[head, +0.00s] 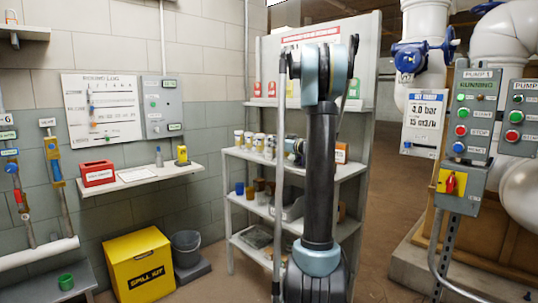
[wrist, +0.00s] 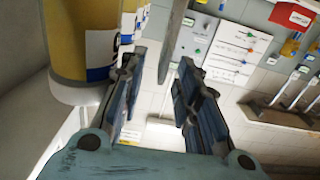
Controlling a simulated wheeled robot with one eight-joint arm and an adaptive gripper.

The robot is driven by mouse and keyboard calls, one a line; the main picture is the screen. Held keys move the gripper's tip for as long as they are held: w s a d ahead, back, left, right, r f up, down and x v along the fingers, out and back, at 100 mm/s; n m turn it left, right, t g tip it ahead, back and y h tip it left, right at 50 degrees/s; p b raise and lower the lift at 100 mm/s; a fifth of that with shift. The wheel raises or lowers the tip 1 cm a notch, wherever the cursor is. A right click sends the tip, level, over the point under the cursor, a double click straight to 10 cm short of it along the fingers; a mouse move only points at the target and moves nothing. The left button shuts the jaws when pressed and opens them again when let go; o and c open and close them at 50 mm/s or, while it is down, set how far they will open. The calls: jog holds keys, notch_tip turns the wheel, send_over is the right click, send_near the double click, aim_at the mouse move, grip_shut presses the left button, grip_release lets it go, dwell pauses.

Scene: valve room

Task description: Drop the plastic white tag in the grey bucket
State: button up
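The grey bucket (head: 186,245) stands upright at the foot of the wall, on a low dark block. I cannot make out the plastic white tag with certainty in either view. My gripper (wrist: 160,65) is open in the wrist view, its two dark blue fingers apart, and I see nothing held between them. A large yellow and white labelled container (wrist: 85,45) is close beside the left finger. In the head view my arm hides most of the gripper, which is near the rack's upper shelf.
A metal rack (head: 235,155) holds jars and other items. The yellow spill kit box (head: 140,265) stands left of the bucket. A wall shelf (head: 140,182) above carries a red box (head: 97,173). Pump control boxes (head: 472,115) are at right. Some floor is clear between rack and pump plinth.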

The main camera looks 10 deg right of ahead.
jog(key=x, duration=0.3)
jog(key=shift+w+a, duration=0.2)
jog(key=shift+w, duration=0.05)
grip_shut()
jog(key=shift+r, duration=0.1)
notch_tip(320, 180, up, 10)
jog(key=shift+f, duration=0.1)
dwell(0.4)
